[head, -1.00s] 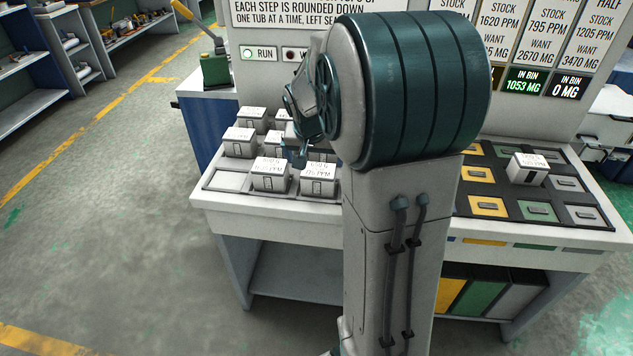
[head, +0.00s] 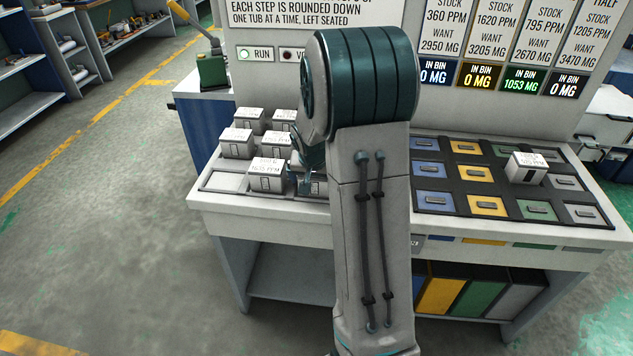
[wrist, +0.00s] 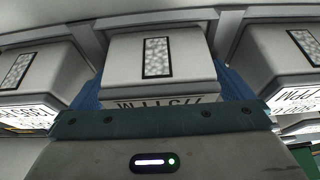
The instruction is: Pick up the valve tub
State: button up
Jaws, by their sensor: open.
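Several white lidded tubs with printed tops stand in the grey tray (head: 222,183) on the left of the bench. A front-row tub (head: 267,174) stands just left of my gripper (head: 307,180). My gripper is low over the tray's front row. In the wrist view, a tub (wrist: 190,62) with a speckled window is centred ahead of my gripper (wrist: 160,88). The blue fingers are apart, one on each side of it; contact cannot be told. The head view mostly hides this tub behind my gripper. The tub labels are too small or cut off to read, so I cannot tell which is the valve tub.
Neighbouring tubs (wrist: 40,75) stand close on both sides. A dark panel (head: 480,202) of blue, yellow, green and grey pads lies to the right, with one white tub (head: 526,167) on a green-column pad. An upright sign board (head: 290,25) stands behind. The front-left tray slot is empty.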

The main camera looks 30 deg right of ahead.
jog(key=c, duration=1.3)
jog(key=shift+r, duration=0.1)
jog(key=shift+r, duration=0.1)
